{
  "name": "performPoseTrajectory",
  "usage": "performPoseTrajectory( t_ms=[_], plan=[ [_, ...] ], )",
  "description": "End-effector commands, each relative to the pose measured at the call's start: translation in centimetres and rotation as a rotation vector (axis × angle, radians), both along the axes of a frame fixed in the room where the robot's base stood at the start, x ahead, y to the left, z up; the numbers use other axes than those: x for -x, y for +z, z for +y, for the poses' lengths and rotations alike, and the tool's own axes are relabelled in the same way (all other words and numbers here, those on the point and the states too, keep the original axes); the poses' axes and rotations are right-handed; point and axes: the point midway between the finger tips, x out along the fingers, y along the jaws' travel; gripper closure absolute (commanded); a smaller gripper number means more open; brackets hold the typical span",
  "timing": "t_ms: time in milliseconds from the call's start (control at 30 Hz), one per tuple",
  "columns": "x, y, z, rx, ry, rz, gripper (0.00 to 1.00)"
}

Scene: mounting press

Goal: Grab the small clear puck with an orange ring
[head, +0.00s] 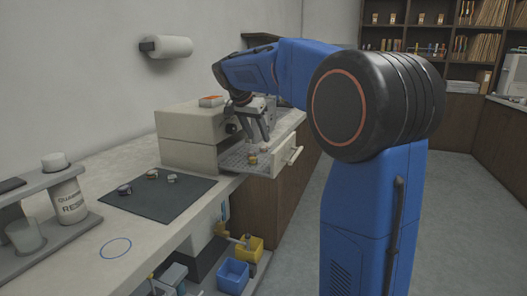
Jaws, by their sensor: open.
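My gripper (259,138) is open and points down over a perforated tray (236,160) at the front of the beige press. Two small pucks stand on this tray: a yellowish one (252,159) just below the fingertips, and another (264,148) close behind it. The gap between fingers and pucks is too small to judge. Several more small pucks lie on a dark mat, such as one at its left (125,189) and one at its right (172,178). At this size I cannot tell which puck is clear with an orange ring.
The beige press (185,140) stands behind the tray, with an orange-topped item (211,101) on it. The dark mat (160,205) lies on the counter to the left. A rack with a white jar (70,200) is at far left. Blue (233,274) and yellow (250,248) bins sit below.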

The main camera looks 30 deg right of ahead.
Motion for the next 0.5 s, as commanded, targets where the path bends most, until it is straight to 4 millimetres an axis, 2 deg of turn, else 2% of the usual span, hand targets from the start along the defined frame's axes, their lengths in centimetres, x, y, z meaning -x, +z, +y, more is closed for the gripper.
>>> performPoseTrajectory(
  t_ms=[133, 400, 500],
  plan=[
    [-0.2, -0.8, -0.4, 0.000, 0.000, 0.001, 0.55],
    [-1.0, -4.1, -2.1, 0.000, -0.001, 0.002, 0.55],
    [-1.2, -4.8, -2.5, 0.000, 0.000, 0.000, 0.55]
  ],
)
